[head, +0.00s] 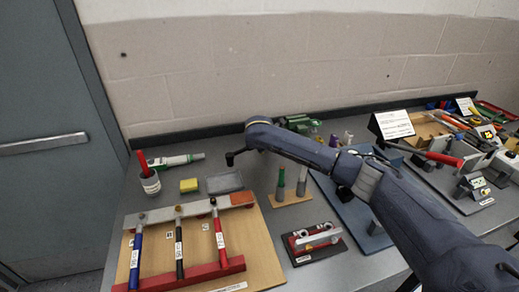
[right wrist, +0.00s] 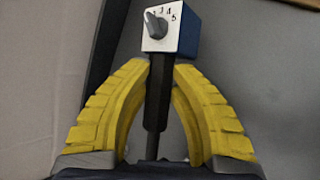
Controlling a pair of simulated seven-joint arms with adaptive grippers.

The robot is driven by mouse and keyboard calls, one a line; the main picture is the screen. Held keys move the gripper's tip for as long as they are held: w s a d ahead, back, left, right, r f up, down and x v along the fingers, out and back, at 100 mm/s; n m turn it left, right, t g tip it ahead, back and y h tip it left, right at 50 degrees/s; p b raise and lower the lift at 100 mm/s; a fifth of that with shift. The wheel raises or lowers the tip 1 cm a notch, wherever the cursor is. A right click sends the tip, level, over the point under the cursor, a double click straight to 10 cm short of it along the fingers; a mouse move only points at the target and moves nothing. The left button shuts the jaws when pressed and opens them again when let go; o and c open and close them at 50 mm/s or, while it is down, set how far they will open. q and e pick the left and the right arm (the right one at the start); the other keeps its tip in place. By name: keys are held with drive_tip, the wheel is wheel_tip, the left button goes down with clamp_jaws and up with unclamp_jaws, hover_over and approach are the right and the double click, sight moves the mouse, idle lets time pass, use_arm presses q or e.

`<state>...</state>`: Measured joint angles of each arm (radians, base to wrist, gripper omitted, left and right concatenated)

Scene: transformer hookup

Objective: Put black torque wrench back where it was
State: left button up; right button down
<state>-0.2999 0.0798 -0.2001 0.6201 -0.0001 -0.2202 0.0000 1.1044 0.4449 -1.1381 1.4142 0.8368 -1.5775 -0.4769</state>
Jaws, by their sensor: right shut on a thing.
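The black torque wrench (head: 179,250) lies on the wooden board (head: 262,258) at the left of the table in the head view. It is between the blue-handled wrench (head: 136,255) and the red-handled wrench (head: 219,238), its upper end at the grey bar and its lower end at the red bar. My right gripper (right wrist: 161,68), seen in the right wrist view, has yellow fingers closed on a black shaft (right wrist: 157,100). A blue box (right wrist: 187,30) with a white numbered dial face is at the shaft's upper end; whether they are joined I cannot tell. My left gripper is out of view.
My right arm crosses above the middle of the table. A yellow sponge (head: 189,185), a grey tray (head: 225,182) and a cup (head: 150,182) with a red item stand behind the board. A red-and-black block (head: 314,242) lies right of it. More tools crowd the right side.

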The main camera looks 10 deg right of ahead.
drive_tip(key=shift+f, duration=1.4)
drive_tip(key=shift+f, duration=0.1)
drive_tip(key=c, duration=1.2)
unclamp_jaws()
drive_tip(key=shift+f, duration=0.1)
drive_tip(key=shift+c, duration=0.2)
drive_tip(key=v, duration=1.2)
